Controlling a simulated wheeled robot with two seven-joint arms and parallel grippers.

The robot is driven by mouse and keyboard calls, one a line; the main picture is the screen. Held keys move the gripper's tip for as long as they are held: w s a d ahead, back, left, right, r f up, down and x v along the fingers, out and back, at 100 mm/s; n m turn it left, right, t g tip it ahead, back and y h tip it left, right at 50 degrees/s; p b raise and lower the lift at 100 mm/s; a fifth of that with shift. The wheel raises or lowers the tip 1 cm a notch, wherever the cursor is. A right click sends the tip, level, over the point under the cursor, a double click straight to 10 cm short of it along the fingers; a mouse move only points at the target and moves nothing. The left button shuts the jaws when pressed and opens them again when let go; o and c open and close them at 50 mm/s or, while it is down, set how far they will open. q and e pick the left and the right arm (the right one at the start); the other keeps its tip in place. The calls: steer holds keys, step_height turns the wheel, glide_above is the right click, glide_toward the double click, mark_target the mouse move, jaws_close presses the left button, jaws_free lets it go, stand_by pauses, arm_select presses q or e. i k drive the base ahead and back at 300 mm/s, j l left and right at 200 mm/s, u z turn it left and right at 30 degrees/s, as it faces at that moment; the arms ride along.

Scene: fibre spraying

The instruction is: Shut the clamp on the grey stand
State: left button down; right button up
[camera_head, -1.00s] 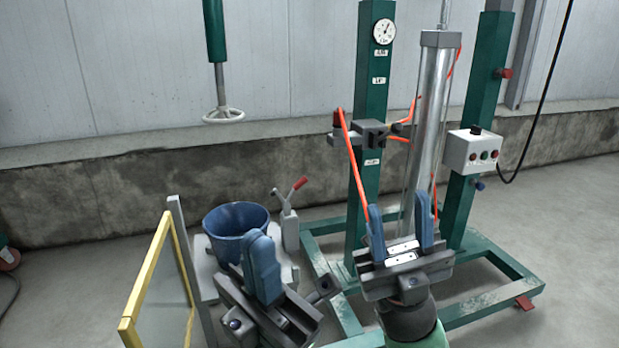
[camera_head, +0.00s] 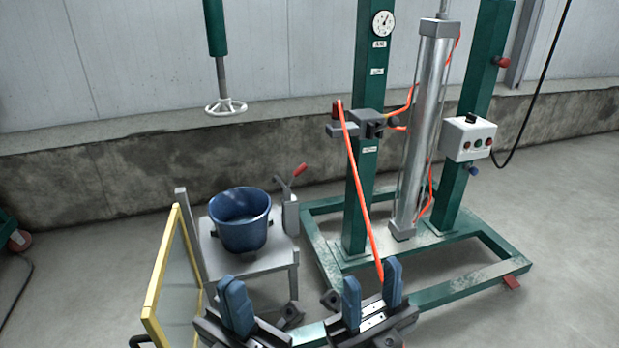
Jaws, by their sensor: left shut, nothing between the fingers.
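The grey stand (camera_head: 260,259) is left of centre and carries a dark blue bucket (camera_head: 240,225). The clamp (camera_head: 290,205) is a small grey piece at the stand's right rear edge. Its lever with a red handle (camera_head: 300,170) points up and to the right, raised. My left gripper (camera_head: 235,298) is shut and empty, in front of and below the bucket in the picture, apart from the clamp. My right gripper (camera_head: 372,283) is open and empty, further right and nearer to me than the clamp. The bucket partly hides the stand top.
A yellow-edged panel (camera_head: 160,270) stands left of the grey stand. A green press frame (camera_head: 362,195) with a silver cylinder (camera_head: 420,125) and an orange hose (camera_head: 360,200) stands to the right.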

mark_target(303, 168)
steer(key=l, duration=0.8)
steer(key=i+l, duration=0.15)
steer(key=l, duration=0.65)
